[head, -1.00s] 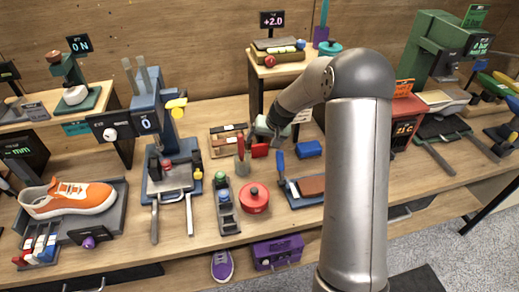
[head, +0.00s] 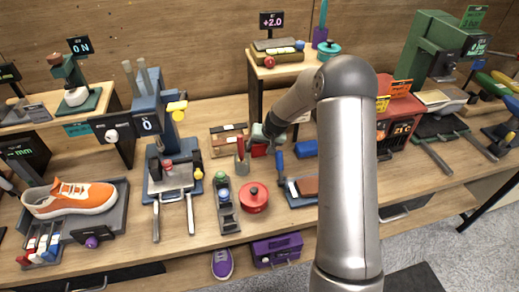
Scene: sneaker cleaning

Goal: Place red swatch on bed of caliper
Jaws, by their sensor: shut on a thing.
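My gripper (head: 262,139) is at the middle of the bench, low and partly hidden by its own wrist. It is shut on a small red piece, seemingly the red swatch (head: 259,150), just right of a wooden compartment box. A dark display marked "mm" (head: 25,152) stands at the left, far from my gripper, and seems to belong to the caliper. The caliper's bed cannot be made out clearly.
A wooden box (head: 229,128) and a cup with red-handled tools (head: 242,164) stand close left of my gripper. A blue press (head: 152,120) and an orange sneaker (head: 70,199) stand toward the left.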

